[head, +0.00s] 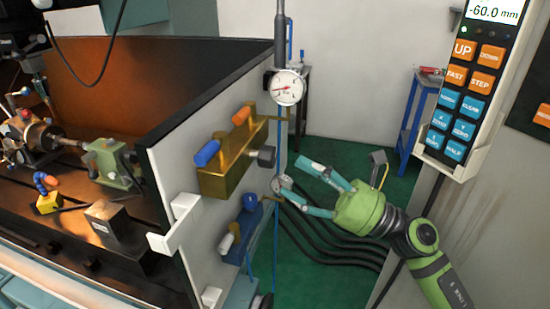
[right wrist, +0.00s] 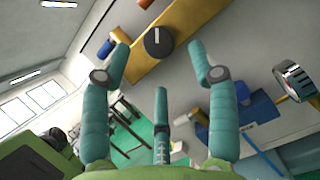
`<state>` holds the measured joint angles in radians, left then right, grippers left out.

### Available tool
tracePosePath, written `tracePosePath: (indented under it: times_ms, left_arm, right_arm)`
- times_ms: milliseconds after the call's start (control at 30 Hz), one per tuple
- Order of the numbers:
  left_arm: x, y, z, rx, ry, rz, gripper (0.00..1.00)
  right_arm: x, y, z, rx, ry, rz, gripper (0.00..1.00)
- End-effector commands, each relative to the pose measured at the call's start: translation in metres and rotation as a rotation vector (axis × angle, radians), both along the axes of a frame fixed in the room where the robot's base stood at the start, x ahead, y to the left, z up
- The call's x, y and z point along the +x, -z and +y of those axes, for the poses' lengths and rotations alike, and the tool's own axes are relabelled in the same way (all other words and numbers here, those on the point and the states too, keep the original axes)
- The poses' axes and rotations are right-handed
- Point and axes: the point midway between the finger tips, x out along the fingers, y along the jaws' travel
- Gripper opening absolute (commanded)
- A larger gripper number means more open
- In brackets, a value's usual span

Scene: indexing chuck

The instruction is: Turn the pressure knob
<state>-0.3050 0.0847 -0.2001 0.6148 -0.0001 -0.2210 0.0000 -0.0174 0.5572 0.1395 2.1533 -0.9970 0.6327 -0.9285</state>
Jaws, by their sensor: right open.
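In the right wrist view the knob (right wrist: 159,42) is black with a white pointer line and shows between the upper fingertips. My right gripper (head: 293,174) is open and empty, with teal fingers spread towards the knob from the right. In the right wrist view the gripper (right wrist: 160,65) is still apart from the knob. My left gripper is not in view.
A round pressure gauge (head: 288,87) stands above the brass block. Blue (head: 206,153) and orange (head: 241,116) handles stick out of the block. A blue block (head: 243,232) sits below it. A button pendant (head: 468,85) hangs at right. Dark hoses (head: 325,240) cross the green floor.

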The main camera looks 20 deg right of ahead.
Motion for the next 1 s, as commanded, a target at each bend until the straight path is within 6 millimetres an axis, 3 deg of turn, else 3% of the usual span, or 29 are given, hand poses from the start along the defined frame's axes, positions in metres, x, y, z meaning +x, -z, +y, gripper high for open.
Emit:
tracePosePath:
  times_ms: [100,300,700,733,833,867,1000]
  left_arm:
    - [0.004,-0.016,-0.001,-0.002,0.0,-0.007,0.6]
    - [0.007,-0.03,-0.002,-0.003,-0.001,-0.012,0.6]
    - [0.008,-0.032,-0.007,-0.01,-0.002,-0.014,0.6]
    - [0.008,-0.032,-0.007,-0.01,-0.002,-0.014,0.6]
    - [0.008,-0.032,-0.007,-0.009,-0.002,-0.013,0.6]
    - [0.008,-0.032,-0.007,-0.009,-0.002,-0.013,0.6]
    - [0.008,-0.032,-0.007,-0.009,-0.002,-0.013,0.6]
  right_arm:
    - [0.012,-0.014,0.014,0.006,-0.001,0.001,0.6]
    - [0.027,-0.022,0.034,0.007,0.0,0.004,0.6]
    - [0.033,-0.021,0.041,0.007,0.001,0.006,0.6]
    - [0.033,-0.021,0.041,0.007,0.001,0.006,0.52]
    - [0.033,-0.021,0.041,0.007,0.001,0.006,0.12]
    - [0.033,-0.021,0.041,0.007,0.001,0.006,0.06]
    - [0.034,-0.022,0.041,0.008,0.002,0.006,0.06]
